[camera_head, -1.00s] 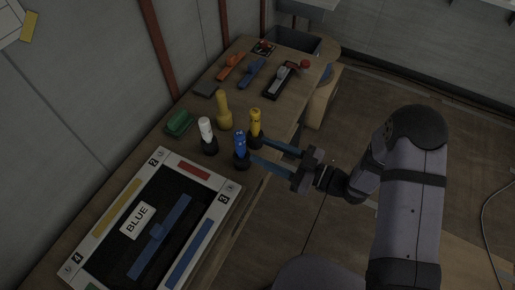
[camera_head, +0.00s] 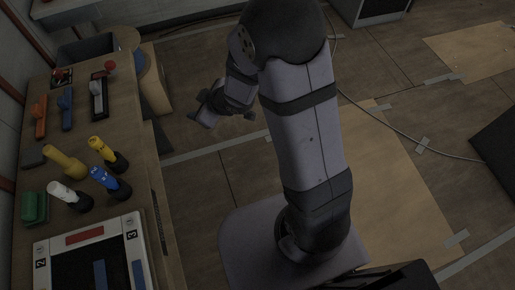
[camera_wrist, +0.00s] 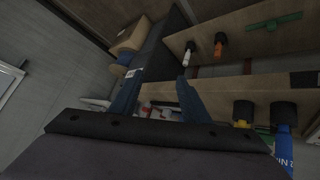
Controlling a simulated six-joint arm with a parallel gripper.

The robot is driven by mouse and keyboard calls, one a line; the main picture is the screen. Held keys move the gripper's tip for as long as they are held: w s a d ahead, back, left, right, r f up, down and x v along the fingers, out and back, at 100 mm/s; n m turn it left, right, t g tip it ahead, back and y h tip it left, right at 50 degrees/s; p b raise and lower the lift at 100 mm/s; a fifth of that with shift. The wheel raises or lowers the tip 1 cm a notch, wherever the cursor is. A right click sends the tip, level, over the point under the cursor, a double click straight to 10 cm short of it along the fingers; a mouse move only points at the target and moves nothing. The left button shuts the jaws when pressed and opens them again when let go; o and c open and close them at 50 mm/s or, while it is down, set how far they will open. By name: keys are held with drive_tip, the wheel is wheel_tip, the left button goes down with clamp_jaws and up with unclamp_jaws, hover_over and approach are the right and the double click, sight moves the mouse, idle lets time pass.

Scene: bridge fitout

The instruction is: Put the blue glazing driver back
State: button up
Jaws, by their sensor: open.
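The blue glazing driver (camera_head: 108,182) stands in a dark round base on the bench, near its right edge, between a white-topped one and a yellow one. In the wrist view a blue body with lettering (camera_wrist: 283,148), probably this driver, shows at the lower right, cut by the frame edge. My gripper (camera_wrist: 160,76) is open with nothing between its two blue-grey fingers. In the head view my gripper is beyond the bench's right side, apart from the driver, its fingers hard to make out.
Nearby stand a yellow driver (camera_head: 102,149), a white one (camera_head: 66,193) and a thicker yellow object (camera_head: 65,160). A green block (camera_head: 34,207) lies at left. A marked board (camera_head: 84,238) is at the front, partly out of frame. Orange and blue handles (camera_head: 66,108) lie farther back.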

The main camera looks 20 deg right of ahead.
drive_tip(key=s+d+r+m+g+h, duration=0.1)
drive_tip(key=s+d+m+h, duration=0.3)
drive_tip(key=d, duration=0.5)
drive_tip(key=s+d+r+m+g, duration=0.1)
drive_tip(key=s+d+m+g, duration=0.1)
drive_tip(key=s, duration=0.7)
drive_tip(key=s+d+r+m+g, duration=0.1)
drive_tip(key=s+d+m+g, duration=0.1)
drive_tip(key=s, duration=0.7)
drive_tip(key=m+g, duration=0.1)
drive_tip(key=g, duration=0.1)
drive_tip(key=shift+s+r+m+g+h, duration=0.3)
drive_tip(key=shift+s+r, duration=0.05)
drive_tip(key=shift+s, duration=0.05)
